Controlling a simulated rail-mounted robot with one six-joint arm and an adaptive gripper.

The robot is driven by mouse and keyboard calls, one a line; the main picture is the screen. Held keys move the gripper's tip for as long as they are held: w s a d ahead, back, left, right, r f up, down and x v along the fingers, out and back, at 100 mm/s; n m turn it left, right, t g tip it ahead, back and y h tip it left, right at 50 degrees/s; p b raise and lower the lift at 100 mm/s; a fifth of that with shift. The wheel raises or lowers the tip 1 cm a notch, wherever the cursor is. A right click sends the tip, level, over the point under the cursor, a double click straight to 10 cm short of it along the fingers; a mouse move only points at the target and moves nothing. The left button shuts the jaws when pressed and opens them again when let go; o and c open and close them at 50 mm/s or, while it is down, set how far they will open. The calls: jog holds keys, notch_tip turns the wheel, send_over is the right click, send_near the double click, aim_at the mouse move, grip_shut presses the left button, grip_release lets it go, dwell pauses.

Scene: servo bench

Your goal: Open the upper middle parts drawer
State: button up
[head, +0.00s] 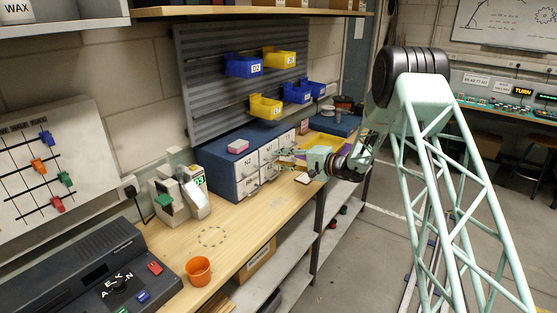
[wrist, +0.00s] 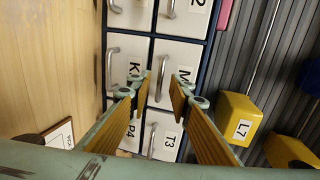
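The blue parts cabinet (head: 221,168) stands on the bench with white-fronted drawers in two rows. The upper middle drawer (head: 268,152), marked M in the wrist view (wrist: 185,60), looks shut. Its upright metal handle shows in the wrist view, where the picture is turned sideways. My gripper (head: 297,155) is in front of the cabinet. In the wrist view my gripper (wrist: 161,80) is open, its two fingers apart with that handle showing between their tips. I cannot tell whether they touch it. The fingers partly cover the labels of the K and M drawers.
Neighbouring drawers are the K drawer (wrist: 125,65), P4 drawer (wrist: 128,130) and T3 drawer (wrist: 165,135). A pink block (head: 238,146) lies on the cabinet. Yellow and blue bins, including a yellow bin (head: 265,107), hang above. An orange cup (head: 198,270) stands on the bench.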

jog(key=shift+w+a+f, duration=0.1)
jog(key=shift+w+a, duration=0.1)
jog(key=shift+a, duration=0.1)
jog(key=shift+c, duration=0.3)
grip_shut()
jog(key=shift+d, duration=0.1)
